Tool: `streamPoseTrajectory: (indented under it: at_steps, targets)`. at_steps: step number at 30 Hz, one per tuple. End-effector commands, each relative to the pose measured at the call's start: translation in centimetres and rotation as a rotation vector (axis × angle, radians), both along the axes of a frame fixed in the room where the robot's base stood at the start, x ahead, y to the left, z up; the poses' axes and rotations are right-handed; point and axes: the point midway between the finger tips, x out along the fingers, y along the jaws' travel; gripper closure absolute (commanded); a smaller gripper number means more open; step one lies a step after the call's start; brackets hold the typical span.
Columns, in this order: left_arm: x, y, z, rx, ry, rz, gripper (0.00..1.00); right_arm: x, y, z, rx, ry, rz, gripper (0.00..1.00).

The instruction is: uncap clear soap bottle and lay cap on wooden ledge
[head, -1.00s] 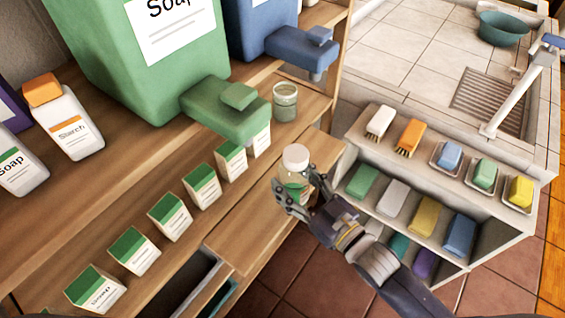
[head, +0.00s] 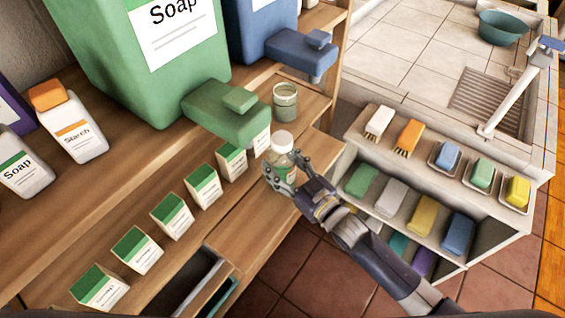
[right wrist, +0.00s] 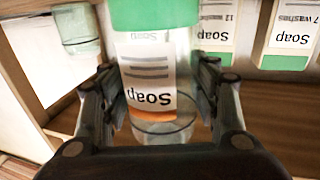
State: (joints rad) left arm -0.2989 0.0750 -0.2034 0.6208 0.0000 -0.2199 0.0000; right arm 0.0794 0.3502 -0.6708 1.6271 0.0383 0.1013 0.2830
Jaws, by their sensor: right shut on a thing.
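My right gripper (head: 281,178) is shut on the bottle's body, below the cap. The cap does not show clearly in that view. Whether the bottle touches the ledge is hard to tell. My left gripper is not in view.
Several green-and-white soap boxes (head: 171,215) line the shelf on the left. A small glass jar (head: 285,102) stands behind the bottle, near the green jug's tap (head: 228,112). A white rack (head: 345,160) with brushes, soaps and sponges stands to the right. Bare ledge lies in front of the boxes.

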Motion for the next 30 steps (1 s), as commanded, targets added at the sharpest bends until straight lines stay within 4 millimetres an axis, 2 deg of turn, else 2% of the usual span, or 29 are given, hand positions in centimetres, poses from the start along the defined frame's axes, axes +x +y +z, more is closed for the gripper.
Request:
streamPoseTrajectory:
  at_steps: [6,7,9,19,23,30]
  targets:
    - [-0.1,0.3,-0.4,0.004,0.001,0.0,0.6,0.0,0.0,-0.4,0.001,-0.001,0.0,1.0]
    - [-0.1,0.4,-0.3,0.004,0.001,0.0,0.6,0.0,0.0,-0.5,-0.001,0.001,0.0,0.42]
    - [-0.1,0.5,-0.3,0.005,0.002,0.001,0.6,0.0,0.0,-0.4,-0.001,0.001,0.0,0.26]
    - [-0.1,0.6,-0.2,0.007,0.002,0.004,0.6,0.0,0.0,-0.4,-0.001,0.001,0.0,0.24]
    - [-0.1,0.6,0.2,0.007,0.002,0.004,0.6,-0.1,-0.1,0.2,-0.001,0.001,0.0,0.24]
    - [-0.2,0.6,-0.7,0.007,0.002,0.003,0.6,-3.6,-2.9,-0.3,-0.002,0.005,-0.001,0.24]
